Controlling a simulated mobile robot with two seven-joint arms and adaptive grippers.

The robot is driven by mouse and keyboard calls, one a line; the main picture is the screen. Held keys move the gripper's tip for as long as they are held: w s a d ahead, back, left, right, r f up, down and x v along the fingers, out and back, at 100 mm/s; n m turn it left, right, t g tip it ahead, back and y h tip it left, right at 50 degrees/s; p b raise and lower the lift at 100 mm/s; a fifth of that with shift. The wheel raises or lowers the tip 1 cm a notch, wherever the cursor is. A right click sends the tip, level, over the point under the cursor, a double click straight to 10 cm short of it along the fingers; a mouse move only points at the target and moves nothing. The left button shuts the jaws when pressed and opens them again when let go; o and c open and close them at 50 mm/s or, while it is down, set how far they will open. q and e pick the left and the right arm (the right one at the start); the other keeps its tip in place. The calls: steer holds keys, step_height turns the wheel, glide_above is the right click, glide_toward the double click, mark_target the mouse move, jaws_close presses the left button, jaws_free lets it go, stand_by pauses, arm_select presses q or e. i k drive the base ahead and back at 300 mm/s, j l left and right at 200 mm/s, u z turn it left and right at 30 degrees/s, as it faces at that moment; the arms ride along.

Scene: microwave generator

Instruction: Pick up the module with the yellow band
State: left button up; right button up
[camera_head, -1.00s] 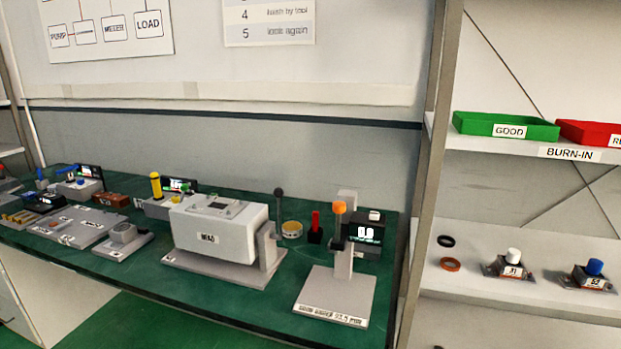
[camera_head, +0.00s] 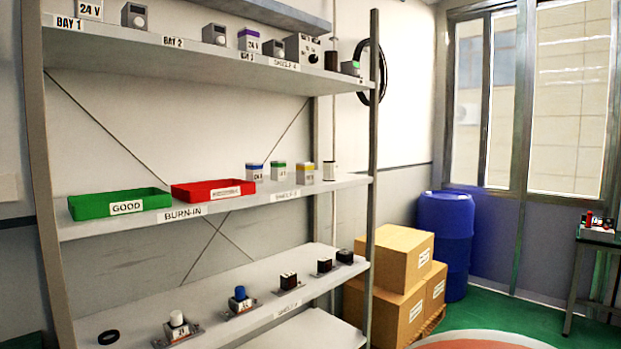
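The module with the yellow band (camera_head: 305,172) is a small upright white block with a yellowish top. It stands on the middle shelf (camera_head: 345,181) of the rack, toward the right end. A module with a green band (camera_head: 278,172) and one with a blue band (camera_head: 254,173) stand to its left. A white piece with a dark top (camera_head: 329,171) stands close on its right. Neither of my grippers is in view.
A green GOOD tray (camera_head: 105,203) and a red tray (camera_head: 212,191) sit left of the modules. Shelves above and below carry devices. Cardboard boxes (camera_head: 395,256) and a blue barrel (camera_head: 446,235) stand right of the rack. Green floor (camera_head: 530,318) shows at the lower right.

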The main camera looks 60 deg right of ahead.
mark_target(305, 172)
steer(key=z, duration=1.9)
steer(key=i+l+u, duration=0.1)
steer(key=i, duration=0.15)
